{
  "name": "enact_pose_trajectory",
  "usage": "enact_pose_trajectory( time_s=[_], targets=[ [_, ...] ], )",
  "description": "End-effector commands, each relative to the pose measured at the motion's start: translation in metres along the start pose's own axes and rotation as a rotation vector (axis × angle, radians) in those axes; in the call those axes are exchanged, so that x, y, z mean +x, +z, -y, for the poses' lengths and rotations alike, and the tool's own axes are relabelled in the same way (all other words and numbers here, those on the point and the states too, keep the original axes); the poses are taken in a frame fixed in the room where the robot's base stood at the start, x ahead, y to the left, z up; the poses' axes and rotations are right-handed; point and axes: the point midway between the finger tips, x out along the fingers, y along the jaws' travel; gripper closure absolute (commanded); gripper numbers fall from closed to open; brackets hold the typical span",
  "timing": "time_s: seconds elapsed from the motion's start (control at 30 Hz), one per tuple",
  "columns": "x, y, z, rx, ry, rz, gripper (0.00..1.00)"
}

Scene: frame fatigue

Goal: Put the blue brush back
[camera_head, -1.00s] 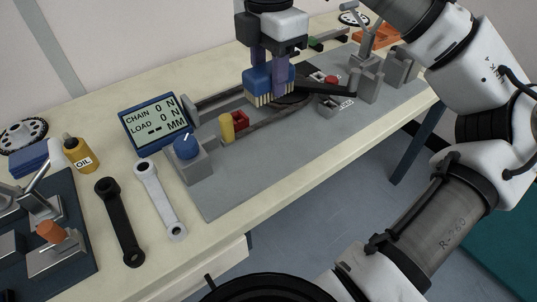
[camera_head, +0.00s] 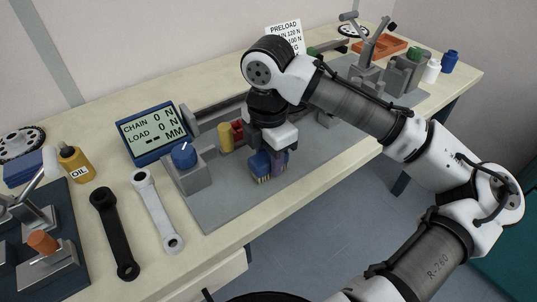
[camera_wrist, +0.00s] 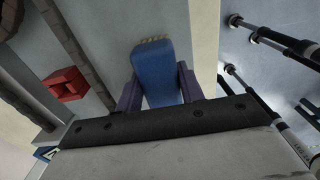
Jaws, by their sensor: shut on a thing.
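The blue brush (camera_head: 261,165) has a blue body with pale bristles pointing down. My gripper (camera_head: 270,160) is shut on it, near the front edge of the grey mat, to the right of the blue-knobbed block. In the wrist view the blue brush (camera_wrist: 158,72) lies between the two purple fingers (camera_wrist: 158,88), its bristles at the far end. The bristles are close to the mat; I cannot tell whether they touch it.
A yellow cylinder (camera_head: 226,137) and a red block (camera_head: 238,131) stand just behind my gripper. The blue-knobbed block (camera_head: 188,168) and display (camera_head: 153,132) are to the left. Two crank arms, one black (camera_head: 114,233) and one silver (camera_head: 158,212), lie on the table. An oil bottle (camera_head: 75,163) stands farther left.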

Motion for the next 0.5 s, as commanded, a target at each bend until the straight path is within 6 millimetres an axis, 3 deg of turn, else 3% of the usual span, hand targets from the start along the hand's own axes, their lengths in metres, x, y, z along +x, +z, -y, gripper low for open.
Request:
enact_pose_trajectory(
  time_s=[0.4, 0.43, 0.5],
  targets=[
    [0.0072, -0.0002, -0.0001, -0.001, 0.001, -0.001, 0.83],
    [0.0073, -0.0002, -0.0001, -0.001, 0.0, -0.001, 0.61],
    [0.0066, -0.0001, -0.0001, 0.0, 0.0, 0.0, 0.52]
  ],
)
